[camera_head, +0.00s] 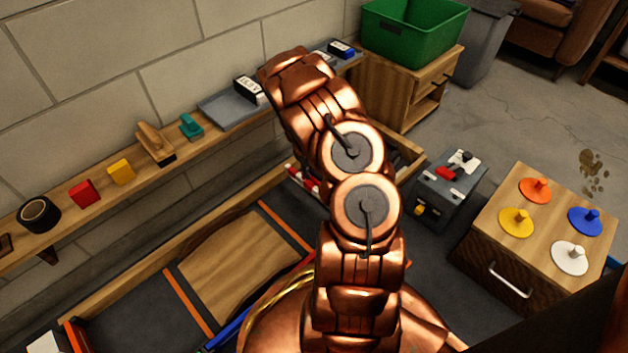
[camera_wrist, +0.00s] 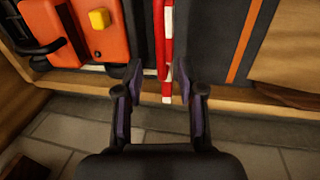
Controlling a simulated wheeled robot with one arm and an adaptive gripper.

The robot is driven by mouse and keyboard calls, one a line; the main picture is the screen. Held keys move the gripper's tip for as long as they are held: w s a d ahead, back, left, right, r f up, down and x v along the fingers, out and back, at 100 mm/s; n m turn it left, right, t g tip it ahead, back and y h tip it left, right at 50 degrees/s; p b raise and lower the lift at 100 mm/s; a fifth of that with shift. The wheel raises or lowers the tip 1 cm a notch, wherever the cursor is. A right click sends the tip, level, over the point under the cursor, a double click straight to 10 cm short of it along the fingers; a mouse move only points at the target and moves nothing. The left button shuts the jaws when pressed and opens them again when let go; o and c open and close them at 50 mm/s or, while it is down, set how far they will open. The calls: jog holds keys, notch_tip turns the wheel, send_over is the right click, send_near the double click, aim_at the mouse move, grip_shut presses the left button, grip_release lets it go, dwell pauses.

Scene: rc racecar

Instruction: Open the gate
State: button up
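A red bar with white sections (camera_wrist: 167,45), which looks like the gate, runs down the upper middle of the wrist view to the wooden track edge. My gripper (camera_wrist: 158,74) is open, with a dark fingertip on each side of the bar's line. The bar is closer to the right finger; I cannot tell whether they touch. In the head view, small red and white parts (camera_head: 303,178) show beside my copper arm at the wooden border. The arm hides much of that area, and the gripper cannot be made out there.
An orange car-like object with a yellow knob (camera_wrist: 98,19) lies left of the bar. A wooden ramp (camera_head: 240,265) lies on the dark track. A grey toolbox (camera_head: 448,190) and a cabinet with coloured knobs (camera_head: 490,250) stand right. A wall shelf (camera_head: 105,190) holds small items.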

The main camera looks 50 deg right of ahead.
jog(key=f, duration=0.1)
jog(key=f+b, duration=0.1)
jog(key=f, duration=0.1)
jog(key=d+f+b, duration=0.1)
jog(key=f, duration=0.1)
jog(key=shift+s+f, duration=0.1)
jog(key=shift+f, duration=0.05)
grip_shut()
dwell(0.6)
